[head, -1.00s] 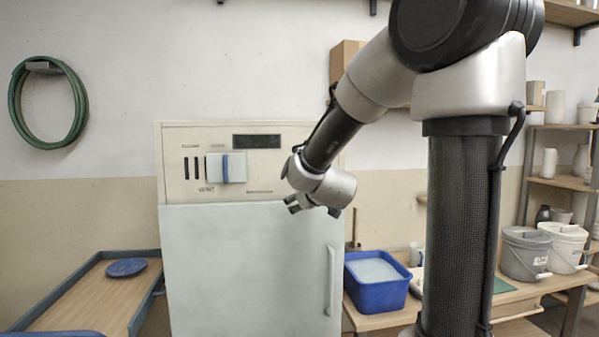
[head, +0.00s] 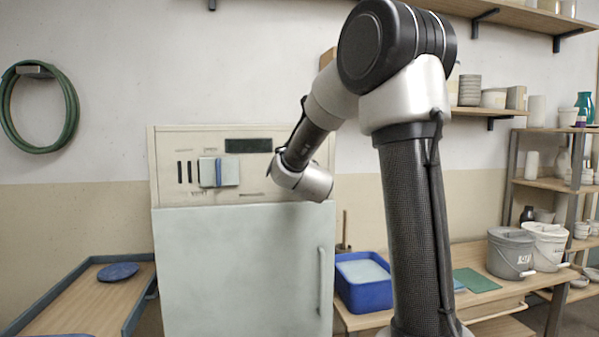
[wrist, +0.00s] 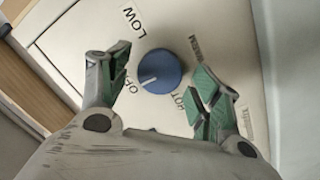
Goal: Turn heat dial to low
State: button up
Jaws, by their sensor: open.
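The round blue heat dial (wrist: 160,71) sits on a cream panel in the wrist view. A white line on it points left, toward a label reading "OF", partly hidden by a finger. My gripper (wrist: 161,66) is open, one finger on each side of the dial, with visible gaps. In the head view, the dial and my fingers are hidden behind my wrist.
A pale cabinet (head: 236,265) has a control panel (head: 165,150) on top, with a blue bar (head: 218,172) on a light plate. Left is a wooden tray-table (head: 85,300); right are a blue tub (head: 363,293) and buckets (head: 510,255) on a bench.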

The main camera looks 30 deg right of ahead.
jog(key=shift+w+d, duration=0.1)
jog(key=shift+w, duration=0.05)
jog(key=c, duration=1)
jog(key=shift+c, duration=0.2)
jog(key=shift+m, duration=0.3)
jog(key=m+y, duration=0.1)
jog(key=m, duration=1.5)
jog(key=shift+d+r+y, duration=0.1)
jog(key=shift+d+y, duration=0.1)
jog(key=shift+y, duration=0.2)
